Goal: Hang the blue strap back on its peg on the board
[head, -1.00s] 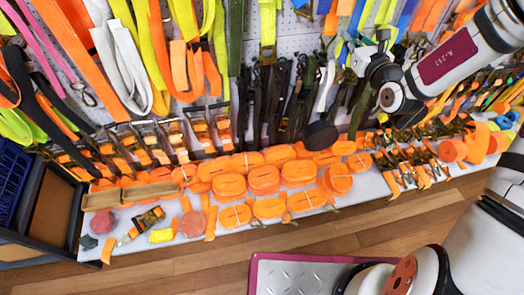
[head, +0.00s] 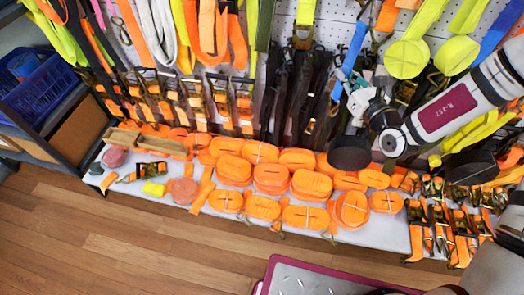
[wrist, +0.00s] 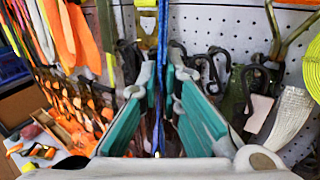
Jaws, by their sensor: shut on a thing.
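The blue strap (wrist: 157,75) hangs as a narrow vertical band between the green-padded fingers of my gripper (wrist: 163,80) in the wrist view. My gripper is shut on it, close in front of the white pegboard (wrist: 210,25). In the head view my gripper (head: 358,98) is at the board, right of centre, beside a blue band (head: 352,55) running down to its left. I cannot tell which peg belongs to the strap, or whether its upper end touches one.
Orange, yellow and white straps crowd the board. Dark straps (head: 300,90) hang left of my gripper. A white shelf below holds several orange strap rolls (head: 271,178) and ratchet buckles (head: 440,225). A blue basket (head: 40,75) stands at the left.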

